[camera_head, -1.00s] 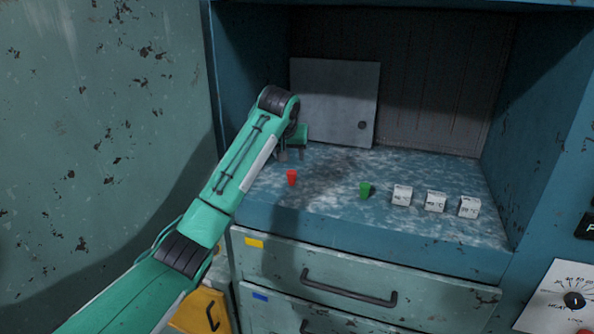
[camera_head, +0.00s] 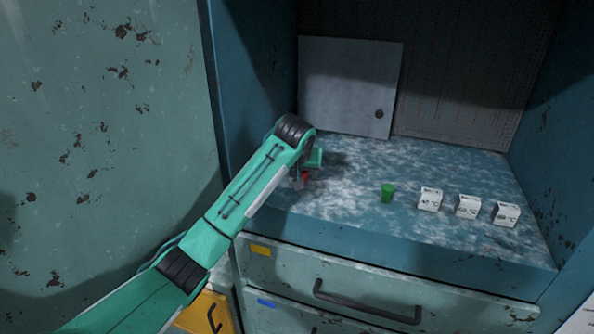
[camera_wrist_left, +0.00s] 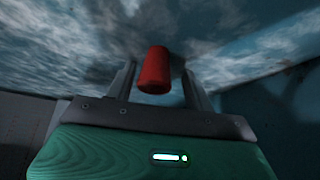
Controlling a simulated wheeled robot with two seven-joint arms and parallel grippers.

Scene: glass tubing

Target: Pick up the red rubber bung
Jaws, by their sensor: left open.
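The red rubber bung (camera_head: 305,176) stands on the worn blue-white bench top, partly hidden by my left gripper in the head view. In the left wrist view the bung (camera_wrist_left: 155,70) shows between the two grey fingers, with a gap on each side. My left gripper (camera_head: 301,180) is open, its fingers reaching down beside the bung. The gripper also shows in the left wrist view (camera_wrist_left: 160,85). I cannot tell how far down the bung the fingertips reach. My right gripper is not in view.
A green bung (camera_head: 388,193) stands to the right on the bench top (camera_head: 345,215). Three white labelled blocks (camera_head: 467,206) stand in a row further right. A grey panel (camera_head: 350,85) leans at the back. Walls close in the alcove's sides.

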